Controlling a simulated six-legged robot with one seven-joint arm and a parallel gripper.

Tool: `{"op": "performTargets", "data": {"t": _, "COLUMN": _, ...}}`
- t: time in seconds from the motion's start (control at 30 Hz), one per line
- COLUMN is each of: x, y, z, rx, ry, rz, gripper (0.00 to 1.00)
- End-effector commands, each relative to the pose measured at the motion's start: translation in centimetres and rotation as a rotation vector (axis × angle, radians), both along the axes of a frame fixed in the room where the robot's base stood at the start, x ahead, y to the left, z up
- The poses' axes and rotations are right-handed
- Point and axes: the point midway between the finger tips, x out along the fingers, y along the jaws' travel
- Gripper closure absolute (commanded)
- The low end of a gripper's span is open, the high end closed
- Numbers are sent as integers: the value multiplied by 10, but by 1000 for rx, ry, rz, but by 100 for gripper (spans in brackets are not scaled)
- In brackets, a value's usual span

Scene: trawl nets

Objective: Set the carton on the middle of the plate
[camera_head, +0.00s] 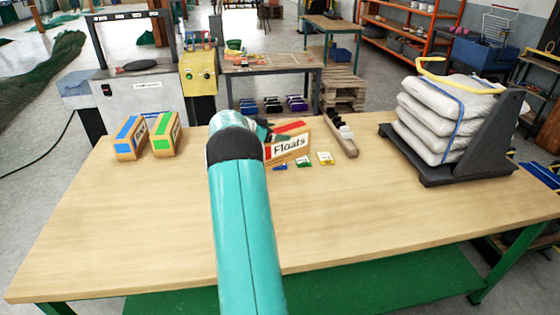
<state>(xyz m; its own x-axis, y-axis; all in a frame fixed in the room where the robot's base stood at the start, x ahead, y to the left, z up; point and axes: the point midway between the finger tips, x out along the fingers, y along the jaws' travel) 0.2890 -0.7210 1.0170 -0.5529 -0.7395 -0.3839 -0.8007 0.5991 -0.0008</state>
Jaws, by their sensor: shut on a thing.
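A tan carton (290,147) with a red stripe and a white "Floats" label is at the back middle of the table, just right of my arm. Its left end is hidden behind the arm. My gripper (262,130) shows only as a small dark and teal part at that end, and it is shut on the carton. Its fingertips are hidden. I cannot tell whether the carton touches the table. I cannot make out a plate for certain. A dark flat piece (141,66) lies on the grey machine at the back left.
Two cartons, blue-striped (130,138) and green-striped (166,135), stand at the table's left back. Small cards (304,161) and a wooden rack (342,136) are near the red-striped carton. Sacks (437,115) on a dark stand fill the right. The table's front (380,220) is clear.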

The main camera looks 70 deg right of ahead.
Motion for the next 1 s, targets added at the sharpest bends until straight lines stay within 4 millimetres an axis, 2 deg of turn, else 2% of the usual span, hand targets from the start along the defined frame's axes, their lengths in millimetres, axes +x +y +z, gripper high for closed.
{"op": "performTargets", "data": {"t": 0.2, "x": -20, "y": 25, "z": -35, "rx": 1, "ry": 3, "rz": -1, "gripper": 89}}
{"op": "performTargets", "data": {"t": 0.3, "x": -26, "y": 32, "z": -46, "rx": -1, "ry": 3, "rz": -1, "gripper": 89}}
{"op": "performTargets", "data": {"t": 0.53, "x": -32, "y": 41, "z": -60, "rx": -1, "ry": 0, "rz": -1, "gripper": 89}}
{"op": "performTargets", "data": {"t": 0.7, "x": -32, "y": 40, "z": -85, "rx": 0, "ry": 2, "rz": -1, "gripper": 89}}
{"op": "performTargets", "data": {"t": 1.0, "x": -32, "y": 40, "z": -90, "rx": -3, "ry": 0, "rz": -1, "gripper": 89}}
